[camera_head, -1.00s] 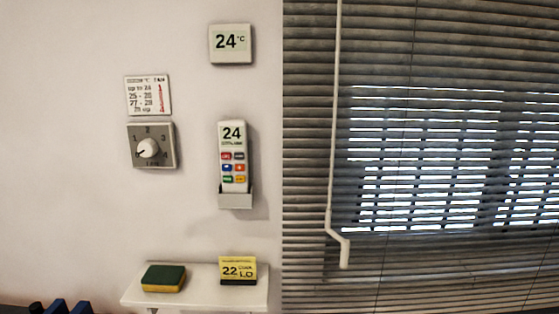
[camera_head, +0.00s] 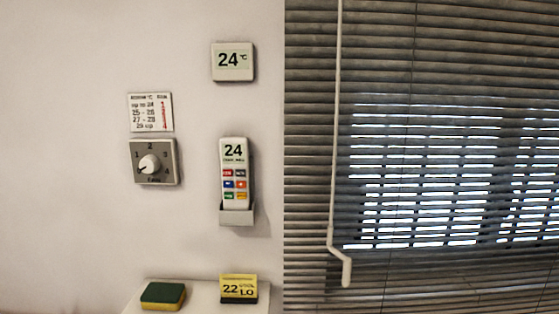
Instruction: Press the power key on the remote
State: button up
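The remote (camera_head: 234,176) is a white upright handset on the wall, seated in a grey holder (camera_head: 237,216) at its lower end. Its display reads 24. Below the display are several small coloured keys in rows, red, dark, blue, orange, green and yellow. The key labels are too small to read, so I cannot tell which is the power key. My gripper is not in view.
A dial (camera_head: 151,162) and a printed chart (camera_head: 151,112) are on the wall left of the remote. A 24 °C display (camera_head: 233,61) hangs above it. Below, a white shelf (camera_head: 205,296) bears a sponge (camera_head: 163,295) and a yellow card (camera_head: 238,288). Blinds (camera_head: 430,60) with a wand (camera_head: 334,130) are right.

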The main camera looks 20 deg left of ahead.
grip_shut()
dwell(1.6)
